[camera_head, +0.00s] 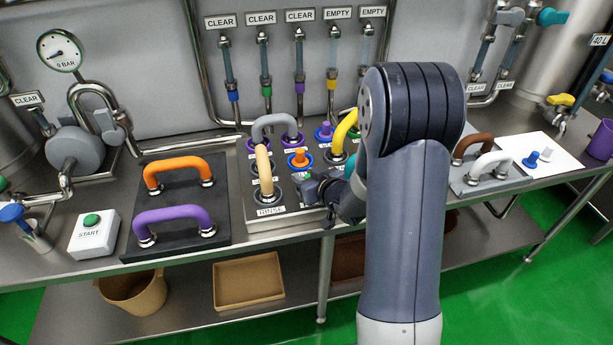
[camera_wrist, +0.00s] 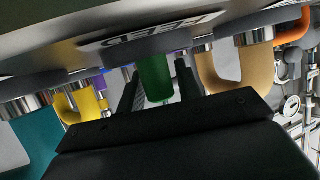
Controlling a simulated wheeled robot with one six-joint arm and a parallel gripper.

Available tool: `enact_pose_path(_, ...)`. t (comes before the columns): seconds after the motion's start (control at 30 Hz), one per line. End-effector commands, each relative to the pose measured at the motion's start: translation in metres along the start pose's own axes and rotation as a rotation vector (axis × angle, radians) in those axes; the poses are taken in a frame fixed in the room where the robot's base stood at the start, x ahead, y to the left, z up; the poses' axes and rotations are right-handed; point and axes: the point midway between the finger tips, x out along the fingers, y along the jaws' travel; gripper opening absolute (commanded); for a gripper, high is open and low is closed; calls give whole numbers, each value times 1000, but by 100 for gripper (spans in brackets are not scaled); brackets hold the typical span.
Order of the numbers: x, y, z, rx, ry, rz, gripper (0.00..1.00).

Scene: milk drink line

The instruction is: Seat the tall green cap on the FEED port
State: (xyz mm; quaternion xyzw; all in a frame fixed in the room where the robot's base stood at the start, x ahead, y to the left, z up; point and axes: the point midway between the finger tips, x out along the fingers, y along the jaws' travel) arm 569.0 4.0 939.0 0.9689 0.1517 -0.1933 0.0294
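The tall green cap (camera_wrist: 154,78) stands between the two black fingers of my gripper (camera_wrist: 158,82) in the wrist view, which looks upside down. Narrow gaps seem to show beside the cap, so the fingers look open around it. The cap's end meets the dark collar behind the FEED label (camera_wrist: 150,30); the collar hides its base, so I cannot tell how deep it sits. In the head view my gripper (camera_head: 312,188) is low at the front of the port panel (camera_head: 285,236), right of the RINSE label. Only a speck of green shows there.
A beige hose loop (camera_head: 264,170) stands close to the left of my gripper and a yellow loop (camera_head: 345,130) behind it. An orange cap (camera_head: 299,158) and a purple cap (camera_head: 324,131) stand on other ports. A START button box (camera_head: 94,233) is at left.

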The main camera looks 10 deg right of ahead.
Motion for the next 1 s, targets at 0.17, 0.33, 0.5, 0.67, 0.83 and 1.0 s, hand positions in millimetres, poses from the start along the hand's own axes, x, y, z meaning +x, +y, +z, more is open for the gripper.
enact_pose_path(0.17, 0, 0, 0, 0, 0, 0, 47)
enact_pose_path(0.33, 0, 0, 0, 0, -1, 0, 47)
enact_pose_path(0.5, -6, 0, 0, 0, 0, 1, 47)
enact_pose_path(0.67, -28, 1, 0, -1, 1, 3, 47)
enact_pose_path(0.83, -60, 1, 0, 0, 1, 3, 47)
enact_pose_path(1.0, -87, 1, 0, 0, 1, 3, 47)
